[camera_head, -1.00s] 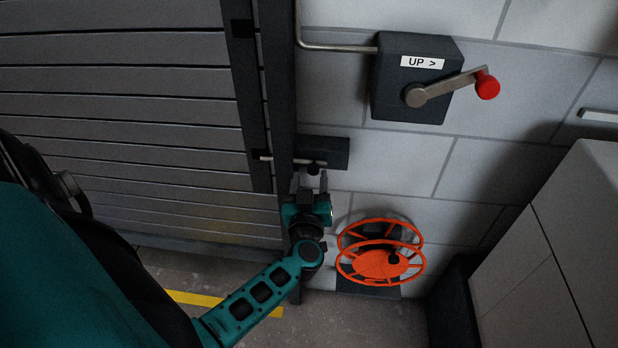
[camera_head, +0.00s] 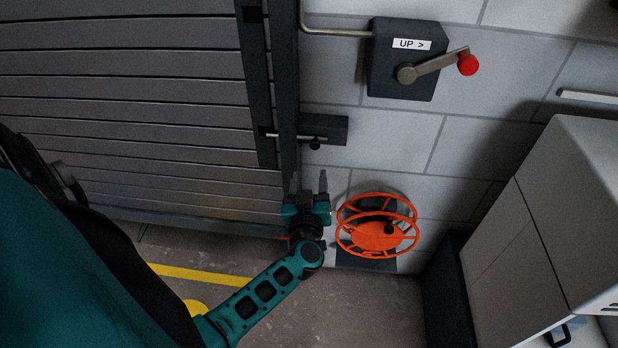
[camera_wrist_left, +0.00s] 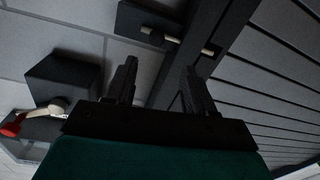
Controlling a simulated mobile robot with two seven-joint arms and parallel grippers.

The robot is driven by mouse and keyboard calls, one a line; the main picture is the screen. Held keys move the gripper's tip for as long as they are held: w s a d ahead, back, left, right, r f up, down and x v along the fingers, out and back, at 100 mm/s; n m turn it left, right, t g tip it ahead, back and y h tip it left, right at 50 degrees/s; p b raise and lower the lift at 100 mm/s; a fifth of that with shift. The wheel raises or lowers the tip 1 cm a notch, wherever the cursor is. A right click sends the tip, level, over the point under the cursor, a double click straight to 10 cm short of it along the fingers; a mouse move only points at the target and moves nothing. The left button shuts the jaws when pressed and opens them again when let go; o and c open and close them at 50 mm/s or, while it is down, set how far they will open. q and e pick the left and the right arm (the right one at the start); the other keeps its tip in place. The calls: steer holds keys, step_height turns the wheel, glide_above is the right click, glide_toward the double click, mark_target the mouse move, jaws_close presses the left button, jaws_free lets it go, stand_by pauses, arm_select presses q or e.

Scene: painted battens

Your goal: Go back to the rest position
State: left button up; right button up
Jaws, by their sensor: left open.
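My left gripper (camera_head: 309,184) is open and empty in the head view, in front of the door's side rail, with its fingers pointing up. It is just below a sliding bolt (camera_head: 290,137) on a dark plate and stands apart from it. In the left wrist view, both fingers (camera_wrist_left: 158,84) are spread with nothing between them, and the bolt (camera_wrist_left: 185,42) shows beyond them. My right gripper is not in view.
A grey slatted shutter (camera_head: 130,110) fills the left. A dark crank box (camera_head: 402,75) with a red-knobbed handle (camera_head: 467,65) is on the block wall. An orange reel (camera_head: 376,226) sits low, right of the gripper. A pale cabinet (camera_head: 540,210) stands at right.

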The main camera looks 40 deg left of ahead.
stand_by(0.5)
arm_select(q)
steer(key=s+d+m+t+h, duration=0.2)
steer(key=s+d+m+h, duration=0.2)
steer(key=d+m+h, duration=0.45)
steer(key=s+d+f+m+g+h, duration=0.2)
steer(key=s+d+f+g, duration=0.4)
steer(key=s, duration=0.5)
steer(key=shift+d+f+m+h, duration=0.2)
steer(key=shift+m+h, duration=0.15)
steer(key=shift+h, duration=0.4)
stand_by(2.0)
